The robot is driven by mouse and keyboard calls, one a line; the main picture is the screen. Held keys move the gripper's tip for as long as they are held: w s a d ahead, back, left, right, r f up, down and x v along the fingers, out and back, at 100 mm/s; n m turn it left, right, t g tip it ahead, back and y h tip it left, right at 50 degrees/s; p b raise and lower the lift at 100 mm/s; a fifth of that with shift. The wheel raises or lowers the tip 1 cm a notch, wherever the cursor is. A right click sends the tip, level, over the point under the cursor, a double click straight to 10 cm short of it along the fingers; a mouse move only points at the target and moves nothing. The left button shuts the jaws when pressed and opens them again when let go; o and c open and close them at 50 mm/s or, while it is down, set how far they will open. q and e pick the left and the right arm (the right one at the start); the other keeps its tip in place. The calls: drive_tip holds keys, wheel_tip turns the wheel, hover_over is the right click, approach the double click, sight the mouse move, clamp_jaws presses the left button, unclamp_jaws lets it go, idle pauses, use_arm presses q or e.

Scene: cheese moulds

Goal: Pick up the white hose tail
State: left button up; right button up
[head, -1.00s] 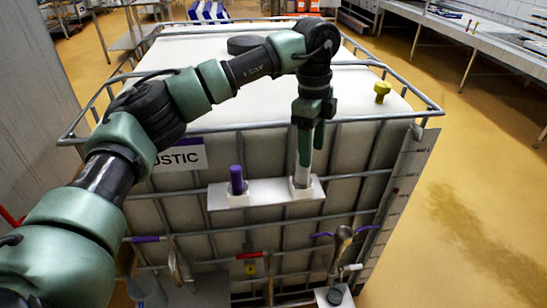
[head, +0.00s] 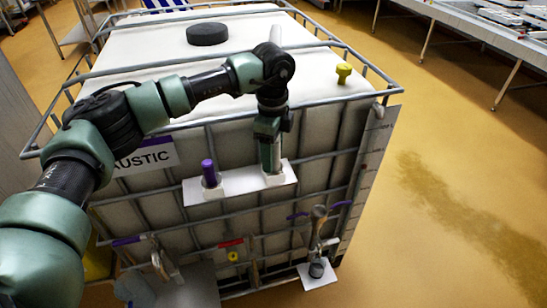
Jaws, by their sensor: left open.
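My left gripper (head: 270,168) points straight down at the right-hand place of a white holder (head: 241,183) on the front of the caged tank. It is open, with its fingertips close to the holder. The white hose tail (head: 273,178) stands in that place; only a little of it shows at the fingertips, and the fingers hide the rest. I cannot tell whether the fingers touch it. A purple hose tail (head: 208,172) stands upright in the left-hand place, apart from the gripper. My right gripper is out of view.
The white tank (head: 150,65) has a metal cage around it, a black lid (head: 207,34) and a yellow fitting (head: 343,73) on top. A valve with purple handles (head: 318,213) and a small white shelf (head: 317,276) are at lower right. The yellow floor at right is clear.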

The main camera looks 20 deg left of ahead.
use_arm(q)
clamp_jaws()
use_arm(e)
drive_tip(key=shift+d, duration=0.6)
use_arm(q)
drive_tip(key=shift+r, duration=0.1)
